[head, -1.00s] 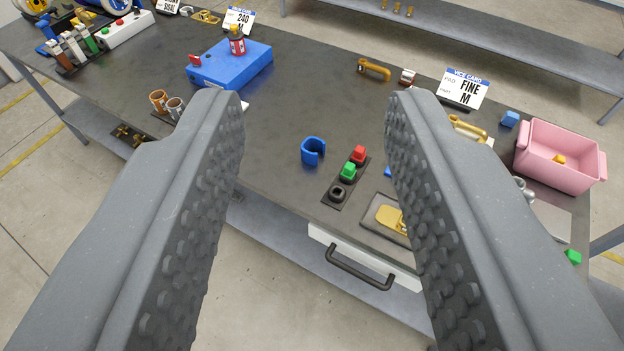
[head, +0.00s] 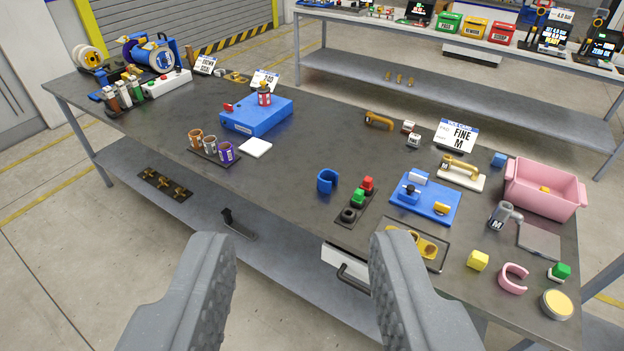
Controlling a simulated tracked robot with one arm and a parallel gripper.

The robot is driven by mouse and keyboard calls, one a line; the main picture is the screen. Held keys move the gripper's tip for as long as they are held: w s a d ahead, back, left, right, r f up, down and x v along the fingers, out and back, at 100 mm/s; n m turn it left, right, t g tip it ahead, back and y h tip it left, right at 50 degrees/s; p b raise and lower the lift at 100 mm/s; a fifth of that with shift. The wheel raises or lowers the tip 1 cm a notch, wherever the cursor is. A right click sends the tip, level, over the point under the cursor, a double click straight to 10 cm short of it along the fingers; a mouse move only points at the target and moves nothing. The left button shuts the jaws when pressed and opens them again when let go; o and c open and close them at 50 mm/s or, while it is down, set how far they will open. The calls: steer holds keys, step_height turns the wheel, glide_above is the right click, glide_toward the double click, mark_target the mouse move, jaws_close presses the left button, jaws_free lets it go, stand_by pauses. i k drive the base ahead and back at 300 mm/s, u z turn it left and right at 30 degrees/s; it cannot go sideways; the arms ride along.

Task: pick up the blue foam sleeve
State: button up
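The blue foam sleeve (head: 327,181) stands upright on the dark workbench, a short open-sided ring near the middle of the bench. It is just left of a black strip that carries red, green and dark pieces. My gripper (head: 305,245) is open and empty. Its two grey, studded fingers reach in from the bottom of the head view, wide apart. The sleeve shows beyond the fingertips, above the gap between them, and nothing touches it. No part of the sleeve is covered by the fingers.
The black strip (head: 356,204) stands close to the sleeve's right. A blue fixture plate (head: 425,201), a tray (head: 440,262) with yellow pieces and a pink bin (head: 545,205) are farther right. A blue box (head: 256,117) stands back left. Bench surface left of the sleeve is clear.

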mark_target(326, 177)
steer(key=u, duration=0.35)
steer(key=i, duration=1.95)
steer(key=z, duration=0.85)
